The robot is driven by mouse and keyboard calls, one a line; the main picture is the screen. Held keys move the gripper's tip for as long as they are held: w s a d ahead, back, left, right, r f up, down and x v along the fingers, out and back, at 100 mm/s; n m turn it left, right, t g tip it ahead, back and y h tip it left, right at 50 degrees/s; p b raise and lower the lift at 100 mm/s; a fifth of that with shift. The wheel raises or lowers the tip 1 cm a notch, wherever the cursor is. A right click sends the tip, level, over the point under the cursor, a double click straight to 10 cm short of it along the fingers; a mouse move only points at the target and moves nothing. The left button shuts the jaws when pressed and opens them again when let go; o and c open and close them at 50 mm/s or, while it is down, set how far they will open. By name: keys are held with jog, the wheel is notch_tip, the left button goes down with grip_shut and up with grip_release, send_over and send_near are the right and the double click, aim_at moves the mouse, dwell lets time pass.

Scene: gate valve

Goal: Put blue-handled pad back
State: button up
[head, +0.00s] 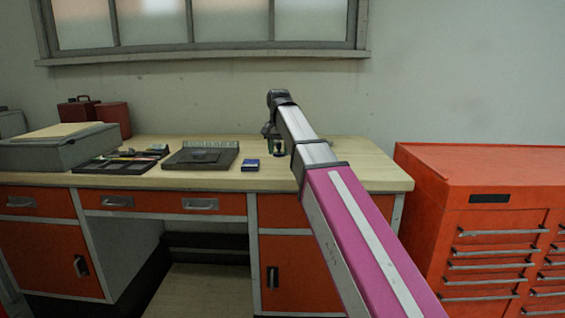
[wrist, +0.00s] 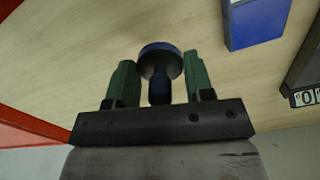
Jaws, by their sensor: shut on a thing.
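In the head view my gripper (head: 273,147) is above the right part of the workbench, and the pad there is small and mostly hidden. I cannot tell whether the pad touches the bench top.
A small blue box (head: 250,165) lies left of my gripper; it also shows in the wrist view (wrist: 256,20). A dark flat tray (head: 188,160) with a pale marked strip lies farther left on the workbench (head: 300,181). An orange drawer cabinet (head: 480,170) stands right.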

aim_at(282, 168)
jog(key=shift+w+d+f, duration=0.3)
jog(key=shift+d+f, duration=0.1)
jog(key=shift+d, duration=0.15)
jog(key=shift+f, duration=2)
jog(key=shift+f, duration=0.15)
jog(key=o, duration=0.8)
jog(key=shift+o, duration=0.2)
notch_tip(282, 168, up, 12)
jog(key=shift+r, duration=0.15)
